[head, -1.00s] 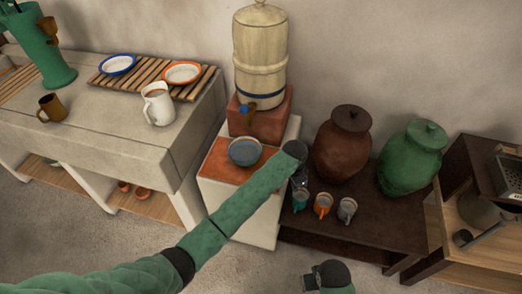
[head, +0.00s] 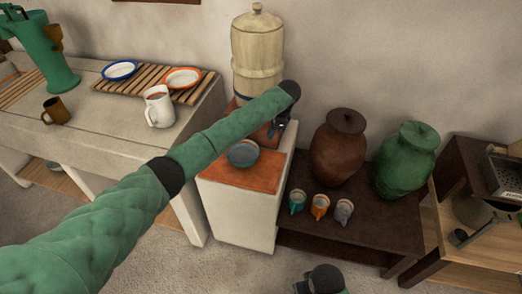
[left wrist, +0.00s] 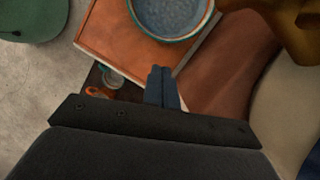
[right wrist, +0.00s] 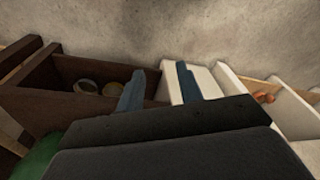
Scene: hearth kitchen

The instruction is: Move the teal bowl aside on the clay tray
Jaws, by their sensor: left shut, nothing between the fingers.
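The teal bowl (head: 243,155) stands upright on the clay tray (head: 225,173), which tops a white stand. In the left wrist view the bowl (left wrist: 172,12) is cut off by the top edge, with the tray (left wrist: 120,38) around it. My left gripper (head: 279,130) is shut and empty, to the right of and behind the bowl, apart from it. Its closed fingers (left wrist: 163,84) show in the left wrist view, below the bowl in the picture. My right gripper is open and empty, its fingers (right wrist: 158,85) spread in the right wrist view, far from the bowl.
A barrel-shaped dispenser (head: 257,45) stands behind the bowl. My left forearm passes close over the tray. A low dark table (head: 300,231) to the right holds several small cups, a brown jar (head: 338,148) and a green jar (head: 406,162). The counter with a white pitcher (head: 158,105) is left.

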